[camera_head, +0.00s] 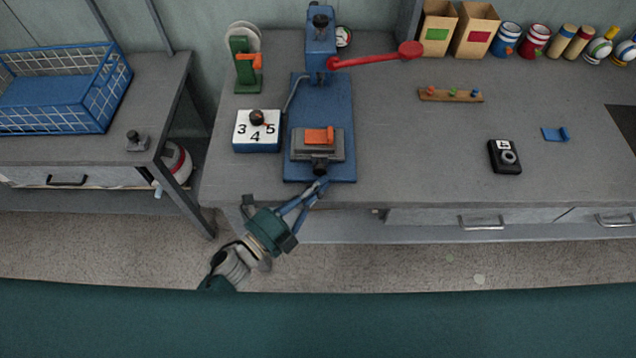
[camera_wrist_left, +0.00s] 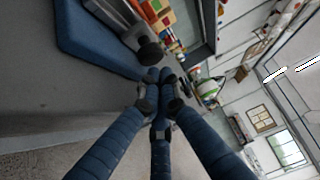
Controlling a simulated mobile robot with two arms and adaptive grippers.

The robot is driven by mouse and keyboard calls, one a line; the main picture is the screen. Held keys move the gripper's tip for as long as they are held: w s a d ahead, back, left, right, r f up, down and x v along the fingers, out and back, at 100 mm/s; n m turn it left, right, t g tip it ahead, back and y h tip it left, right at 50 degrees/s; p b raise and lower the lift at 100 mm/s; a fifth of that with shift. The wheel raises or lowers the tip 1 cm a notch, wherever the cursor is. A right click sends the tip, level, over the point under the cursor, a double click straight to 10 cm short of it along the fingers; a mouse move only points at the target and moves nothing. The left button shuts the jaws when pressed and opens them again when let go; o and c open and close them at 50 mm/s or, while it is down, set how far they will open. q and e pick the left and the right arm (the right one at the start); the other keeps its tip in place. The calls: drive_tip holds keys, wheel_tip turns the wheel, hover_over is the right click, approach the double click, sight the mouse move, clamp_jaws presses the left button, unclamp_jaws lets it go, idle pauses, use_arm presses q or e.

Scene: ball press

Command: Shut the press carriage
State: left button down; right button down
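The press (camera_head: 320,45) is blue, with a red lever (camera_head: 375,60) reaching out to the right. Its grey carriage (camera_head: 302,148) sits near the front end of the blue base (camera_head: 342,108), out in front of the press column, with an orange piece (camera_head: 319,135) on top. A dark knob (camera_head: 320,167) is on the carriage's front; it also shows in the left wrist view (camera_wrist_left: 149,50). My left gripper (camera_head: 323,184) is just in front of the knob, its fingers drawn together at the tips with nothing visible between them. Contact with the knob is unclear. My right gripper is out of view.
A numbered blue box (camera_head: 257,143) stands left of the base, with a green stand (camera_head: 244,72) behind it. A black device (camera_head: 505,156) and a peg strip (camera_head: 450,95) lie to the right. The bench (camera_head: 420,150) between base and device is clear.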

sight(317, 174)
use_arm(q)
drive_tip(key=shift+w, duration=0.4)
drive_tip(key=w+b, duration=0.1)
drive_tip(key=w, duration=0.2)
drive_tip(key=shift+w, duration=0.15)
